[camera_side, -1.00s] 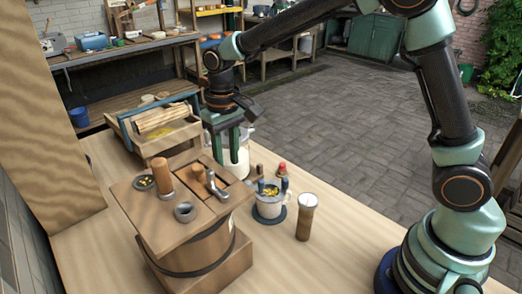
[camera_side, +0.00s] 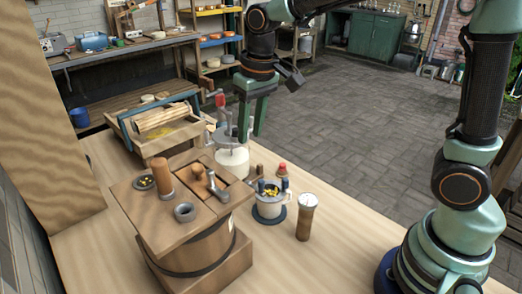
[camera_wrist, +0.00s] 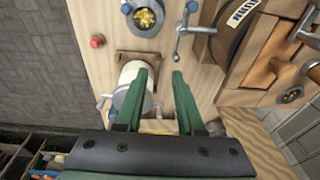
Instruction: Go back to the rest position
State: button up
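My gripper (camera_side: 252,138) hangs above and slightly right of a white cylindrical jar (camera_side: 232,165) with a grey lid and upright metal parts. In the side view its green fingers point down, clear of the table. In the wrist view my gripper (camera_wrist: 160,70) has its two fingers spread apart with nothing held between them. The white jar (camera_wrist: 131,76) shows below, partly behind the left finger. My arm reaches in from the upper right.
A wooden barrel churn (camera_side: 195,245) with a flat top stands at front left. A wooden crate (camera_side: 150,145) is behind it. A cup (camera_side: 269,204) on a dark coaster and a brown cylinder (camera_side: 306,218) stand right of the churn.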

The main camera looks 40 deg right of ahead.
jog(key=s+d+r+t, duration=0.3)
jog(key=s+d, duration=0.5)
jog(key=s, duration=0.3)
jog(key=shift+s+t, duration=0.15)
jog(key=shift+t, duration=0.35)
